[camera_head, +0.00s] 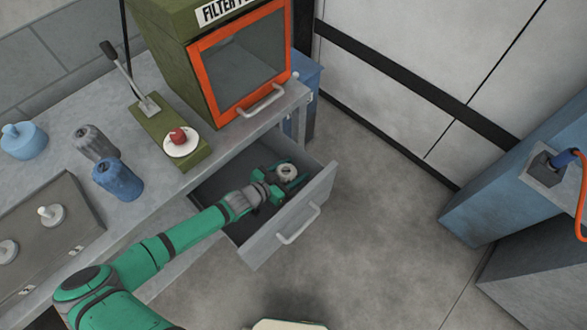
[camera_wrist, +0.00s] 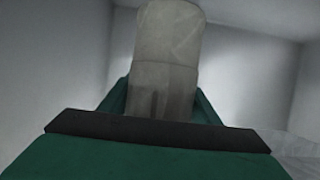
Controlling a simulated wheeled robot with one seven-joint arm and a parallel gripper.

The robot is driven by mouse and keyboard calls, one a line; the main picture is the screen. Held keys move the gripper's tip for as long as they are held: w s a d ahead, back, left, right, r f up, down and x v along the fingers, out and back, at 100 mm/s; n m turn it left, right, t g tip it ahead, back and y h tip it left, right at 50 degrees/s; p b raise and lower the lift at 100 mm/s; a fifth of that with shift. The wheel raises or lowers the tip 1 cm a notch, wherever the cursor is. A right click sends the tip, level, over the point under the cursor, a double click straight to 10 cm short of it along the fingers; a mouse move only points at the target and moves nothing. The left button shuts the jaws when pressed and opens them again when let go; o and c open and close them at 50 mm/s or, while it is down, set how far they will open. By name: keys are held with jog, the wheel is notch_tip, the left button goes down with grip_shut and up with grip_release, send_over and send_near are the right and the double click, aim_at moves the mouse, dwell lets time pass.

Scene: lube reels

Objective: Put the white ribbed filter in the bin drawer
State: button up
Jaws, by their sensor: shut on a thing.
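The white ribbed filter (camera_head: 287,171) is held in my gripper (camera_head: 284,178), and its round end with a dark centre faces up in the head view. In the wrist view the pale filter (camera_wrist: 166,60) stands between my green fingers (camera_wrist: 163,105), which are shut on it. The bin drawer (camera_head: 322,190) is pulled open under the bench. My gripper and the filter are over or inside the drawer's opening. I cannot tell whether the filter touches the drawer floor. In the wrist view grey drawer-like walls (camera_wrist: 60,60) surround the filter.
A green cabinet with an orange-framed door (camera_head: 240,65) stands on the bench above the drawer. A blue machine (camera_head: 500,190) stands at the right.

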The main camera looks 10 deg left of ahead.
jog(key=o, duration=1.2)
jog(key=shift+f, duration=0.15)
jog(key=shift+r, duration=0.4)
jog(key=v, duration=0.7)
jog(key=shift+s+a+r, duration=0.15)
jog(key=shift+s+r, duration=0.05)
jog(key=shift+r, duration=0.1)
